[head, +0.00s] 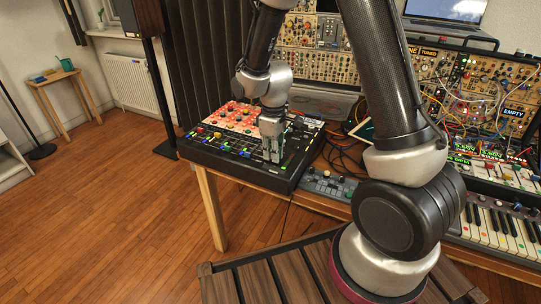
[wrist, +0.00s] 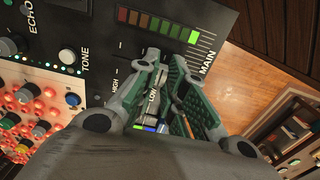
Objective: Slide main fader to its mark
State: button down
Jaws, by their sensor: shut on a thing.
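The mixing console (head: 234,150) stands on a wooden table, with rows of coloured knobs and faders. My gripper (head: 271,156) points down at the console's right front part. In the wrist view its two green-padded fingers (wrist: 165,64) are shut on the main fader beside the MAIN label (wrist: 208,62). The fader cap is mostly hidden between the fingers. A level meter (wrist: 157,24) runs beyond the fingertips, with one bright green cell lit at its MAIN end.
Red-lit knobs (wrist: 30,100) and a TONE knob (wrist: 67,57) lie left of the fingers. A small controller (head: 328,186) sits right of the console. Patch cables (head: 440,100), modular racks and a keyboard (head: 500,228) fill the right side. Open wooden floor lies left.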

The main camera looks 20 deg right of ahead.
jog(key=c, duration=1.5)
grip_release()
notch_tip(320, 180, up, 12)
jog(key=s+d+r+m+t, duration=0.1)
jog(key=s+d+r+m, duration=0.2)
jog(key=s, duration=0.4)
jog(key=s+d+r+m+t, duration=0.2)
jog(key=s+d+r+m, duration=0.1)
jog(key=s+d+r, duration=0.3)
jog(key=s+d+r+m+t, duration=0.1)
jog(key=s+d+r+m, duration=0.2)
jog(key=s, duration=0.6)
jog(key=shift+d+r, duration=0.35)
jog(key=shift+r, duration=0.25)
jog(key=shift+d+r, duration=0.3)
jog(key=shift+r, duration=0.25)
